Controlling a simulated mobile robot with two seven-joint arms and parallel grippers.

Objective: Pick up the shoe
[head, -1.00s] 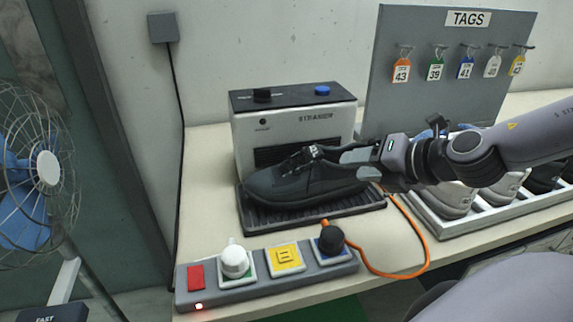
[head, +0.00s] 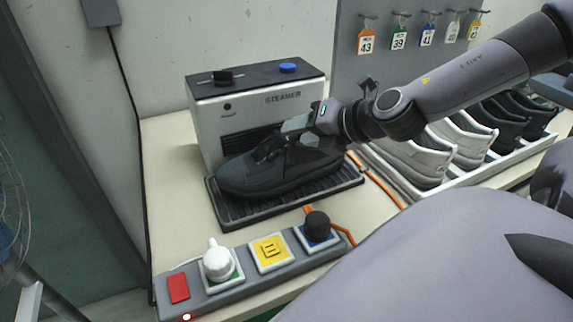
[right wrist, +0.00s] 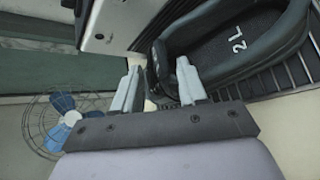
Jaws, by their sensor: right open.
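A black shoe (head: 265,174) rests on the ribbed dark tray (head: 232,208) in front of the steamer (head: 207,113), its toe to the left in the head view. My right gripper (head: 295,130) is open, above the shoe's lacing and opening. In the right wrist view the gripper's fingers (right wrist: 160,88) stand apart near the shoe's tongue and collar, and the shoe's insole (right wrist: 240,42) carries marks at right. I cannot tell whether the fingers touch the shoe. My left gripper is not in view.
A grey control strip (head: 200,297) with several buttons and knobs lies at the table's front. An orange cable (head: 380,183) runs right of the tray. A rack (head: 470,178) of several shoes stands at right, below a tag board (head: 350,65). A fan (right wrist: 65,118) shows in the wrist view.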

